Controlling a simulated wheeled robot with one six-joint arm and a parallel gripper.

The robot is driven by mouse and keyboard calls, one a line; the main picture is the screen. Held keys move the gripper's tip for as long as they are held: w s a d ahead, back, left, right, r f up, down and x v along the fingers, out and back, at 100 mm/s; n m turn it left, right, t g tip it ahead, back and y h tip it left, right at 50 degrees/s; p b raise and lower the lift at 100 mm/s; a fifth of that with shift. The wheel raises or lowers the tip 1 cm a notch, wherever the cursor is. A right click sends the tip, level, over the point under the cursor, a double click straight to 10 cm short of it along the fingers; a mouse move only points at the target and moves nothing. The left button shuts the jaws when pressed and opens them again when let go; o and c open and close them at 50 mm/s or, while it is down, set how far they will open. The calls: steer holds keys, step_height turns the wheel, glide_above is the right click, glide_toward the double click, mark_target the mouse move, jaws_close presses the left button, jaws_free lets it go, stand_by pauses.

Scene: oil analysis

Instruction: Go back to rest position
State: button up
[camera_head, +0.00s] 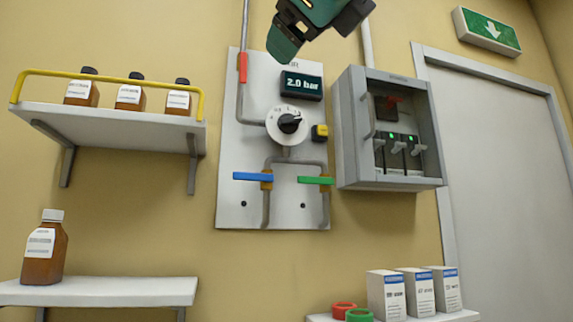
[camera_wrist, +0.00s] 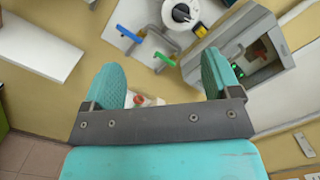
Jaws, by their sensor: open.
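My gripper (camera_wrist: 163,88) is open and empty in the wrist view, its two teal fingers spread wide. In the head view part of my teal gripper (camera_head: 300,28) shows at the top, in front of the wall above the panel. The white panel (camera_head: 250,205) carries a display reading 2.0 bar (camera_head: 301,86), a dial (camera_head: 288,125), a blue lever (camera_head: 253,177) and a green lever (camera_head: 313,181). The dial (camera_wrist: 181,13), blue lever (camera_wrist: 129,34) and green lever (camera_wrist: 164,58) also show in the wrist view beyond my fingers. My gripper touches none of them.
A grey open box (camera_head: 352,150) with switches is right of the panel. An upper shelf (camera_head: 110,122) holds three brown bottles. One brown bottle (camera_head: 45,248) stands on a lower shelf (camera_head: 120,290). White boxes (camera_head: 420,292) and red and green rings (camera_head: 345,310) sit lower right. A door (camera_head: 500,170) is at right.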

steer(key=w+a+f+n+g, duration=0.1)
steer(key=w+f+n+g, duration=0.1)
steer(key=w+f+n, duration=0.4)
steer(key=w+a+f+n+g, duration=0.2)
steer(key=f+n, duration=0.7)
steer(key=f, duration=0.1)
steer(key=d+f+n+g, duration=0.4)
steer(key=f+n, duration=0.1)
steer(key=f, duration=0.8)
steer(key=s+d+f+n+g+h, duration=0.1)
steer(key=s+d+f+n+g, duration=0.25)
steer(key=f, duration=0.55)
steer(key=s+d+f+n+g+h, duration=0.1)
steer(key=s+d+f+n+g, duration=0.2)
steer(key=f, duration=0.5)
steer(key=s+d+f+n+g, duration=0.3)
steer(key=s+d+f, duration=0.2)
steer(key=s+f, duration=0.3)
steer(key=s, duration=0.2)
steer(key=shift+s+f, duration=0.4)
steer(key=shift+d, duration=0.1)
